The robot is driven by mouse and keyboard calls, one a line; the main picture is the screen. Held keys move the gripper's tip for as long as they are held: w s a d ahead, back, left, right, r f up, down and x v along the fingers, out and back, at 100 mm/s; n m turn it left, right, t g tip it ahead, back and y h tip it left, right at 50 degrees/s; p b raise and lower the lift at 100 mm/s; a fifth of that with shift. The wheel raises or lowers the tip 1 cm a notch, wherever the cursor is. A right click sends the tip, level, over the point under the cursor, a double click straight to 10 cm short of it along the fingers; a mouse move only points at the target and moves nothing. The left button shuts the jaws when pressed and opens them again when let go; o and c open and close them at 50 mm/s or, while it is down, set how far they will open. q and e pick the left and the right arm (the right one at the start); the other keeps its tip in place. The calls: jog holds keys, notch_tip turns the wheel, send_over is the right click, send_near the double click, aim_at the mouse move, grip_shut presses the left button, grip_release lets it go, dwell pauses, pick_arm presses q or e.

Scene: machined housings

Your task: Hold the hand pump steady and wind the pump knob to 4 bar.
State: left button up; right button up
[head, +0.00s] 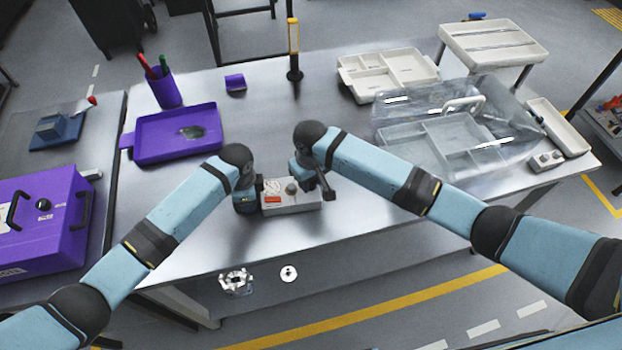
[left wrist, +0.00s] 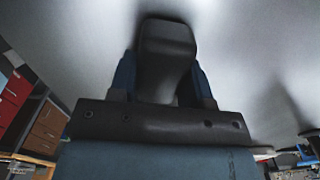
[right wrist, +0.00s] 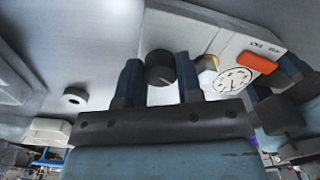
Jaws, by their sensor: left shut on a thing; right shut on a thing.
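The hand pump (head: 300,207) is a small pale grey box with an orange-red label, lying near the front edge of the metal table. My left gripper (head: 250,203) is at its left end; in the left wrist view it is shut on a dark grey block of the pump (left wrist: 165,55). The pump knob (right wrist: 160,67) is dark and round with a pale mark. My right gripper (right wrist: 158,80) has its fingers around the knob and is shut on it. The round dial (right wrist: 235,78) beside the knob is too small to read.
A purple tray (head: 150,155) and a purple pen cup (head: 165,92) stand at the left. A clear cover (head: 390,112) stands over a pale tray at the right. A black-and-amber post (head: 294,62) stands at the back. The table behind the pump is clear.

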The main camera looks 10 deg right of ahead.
jog(key=m, duration=0.4)
jog(key=shift+a+m, duration=0.1)
jog(key=shift+m, duration=0.3)
jog(key=m, duration=0.3)
jog(key=shift+m, duration=0.3)
jog(key=m, duration=0.3)
jog(key=shift+m, duration=0.3)
jog(key=shift+r+m, duration=0.1)
jog(key=shift+m, duration=1.6)
jog(key=o, duration=0.7)
jog(key=shift+c, duration=0.2)
